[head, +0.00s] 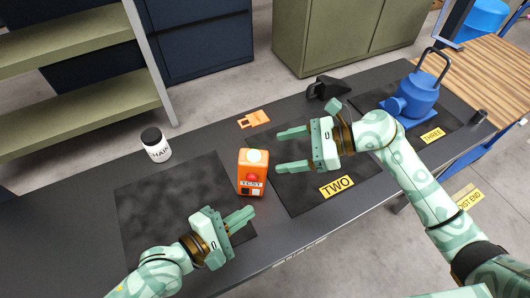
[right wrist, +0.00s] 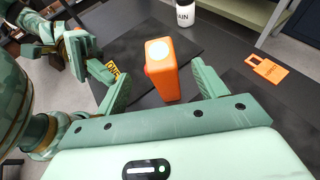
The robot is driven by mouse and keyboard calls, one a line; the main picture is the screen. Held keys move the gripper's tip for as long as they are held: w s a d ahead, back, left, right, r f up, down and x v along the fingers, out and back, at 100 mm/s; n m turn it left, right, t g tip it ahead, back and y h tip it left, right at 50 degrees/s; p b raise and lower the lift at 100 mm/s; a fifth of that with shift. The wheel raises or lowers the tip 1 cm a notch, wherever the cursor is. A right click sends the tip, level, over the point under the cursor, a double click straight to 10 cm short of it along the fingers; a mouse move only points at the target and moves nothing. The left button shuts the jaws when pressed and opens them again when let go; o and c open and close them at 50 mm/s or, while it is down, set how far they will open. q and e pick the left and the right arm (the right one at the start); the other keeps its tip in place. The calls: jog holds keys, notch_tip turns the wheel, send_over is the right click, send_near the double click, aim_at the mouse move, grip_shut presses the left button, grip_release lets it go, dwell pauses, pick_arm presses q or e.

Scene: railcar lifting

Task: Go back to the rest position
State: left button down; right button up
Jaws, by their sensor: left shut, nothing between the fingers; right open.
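My left gripper (head: 241,218) is low in the head view, over the front edge of the left dark mat, its fingers together and empty. It also shows at the upper left of the right wrist view. My right gripper (head: 281,149) is open, its fingers spread and pointing left above the middle mat. In the right wrist view its fingers (right wrist: 158,88) frame an orange box (right wrist: 162,70), with nothing gripped. The orange box (head: 252,172) stands upright on the bench between the two mats, with a pale round top and a label, apart from both grippers.
The dark bench (head: 85,188) holds a white jar with a black lid (head: 156,145), an orange tag (head: 254,119), a black wedge-like piece (head: 328,87) and a blue device with a handle (head: 412,95). Yellow labels read TWO (head: 337,186) and THREE (head: 432,135). Shelves (head: 75,40) stand behind.

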jog(key=v, duration=0.2)
jog(key=shift+s+d+r, duration=0.1)
jog(key=shift+d+r, duration=0.05)
jog(key=shift+d, duration=0.15)
